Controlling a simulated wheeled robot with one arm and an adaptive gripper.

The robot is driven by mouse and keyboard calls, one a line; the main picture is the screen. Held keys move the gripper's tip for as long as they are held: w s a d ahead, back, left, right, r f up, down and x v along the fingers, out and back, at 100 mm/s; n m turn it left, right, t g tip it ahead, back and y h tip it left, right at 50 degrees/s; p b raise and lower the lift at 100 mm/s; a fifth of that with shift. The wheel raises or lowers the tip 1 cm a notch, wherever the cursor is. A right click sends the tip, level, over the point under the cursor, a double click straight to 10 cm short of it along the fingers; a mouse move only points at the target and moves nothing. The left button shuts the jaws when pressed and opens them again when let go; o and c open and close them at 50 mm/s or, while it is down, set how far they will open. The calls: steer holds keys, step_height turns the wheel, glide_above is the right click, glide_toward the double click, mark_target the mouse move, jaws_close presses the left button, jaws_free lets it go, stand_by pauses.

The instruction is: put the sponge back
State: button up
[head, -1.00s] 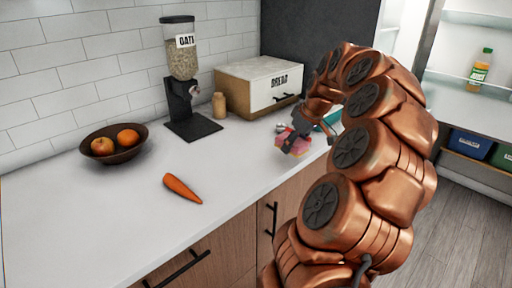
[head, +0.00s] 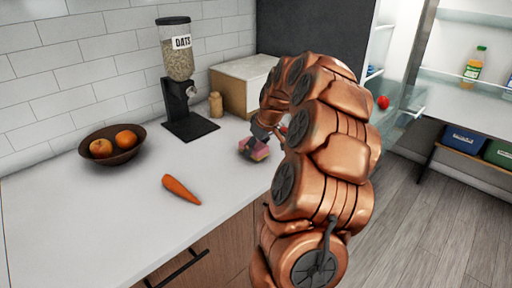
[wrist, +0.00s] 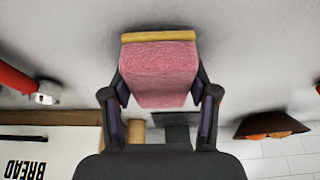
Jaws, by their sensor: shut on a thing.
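The sponge is a pink block with a yellow layer, in the head view (head: 254,150) low over the white counter, right of the oat dispenser. In the wrist view the sponge (wrist: 158,75) sits between the two fingers, yellow side away from the palm. My gripper (head: 261,137) is shut on it, and a finger shows on each side in the wrist view (wrist: 160,98). I cannot tell whether the sponge touches the counter. My arm hides the counter's far right part.
A carrot (head: 181,189), a fruit bowl (head: 113,158), the oat dispenser (head: 187,124) and a small jar (head: 216,105) stand on the counter. The bread box (head: 229,86) is behind my gripper. A red object with a white end (wrist: 18,80) shows in the wrist view.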

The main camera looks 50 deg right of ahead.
steer(key=shift+f, duration=0.3)
steer(key=shift+f, duration=0.2)
steer(key=o, duration=1)
steer(key=shift+r, duration=0.1)
steer(key=shift+s+r, duration=0.1)
steer(key=shift+r, duration=0.25)
steer(key=b+v, duration=0.2)
steer(key=v, duration=0.9)
steer(key=shift+r, duration=0.3)
steer(key=shift+a, duration=0.1)
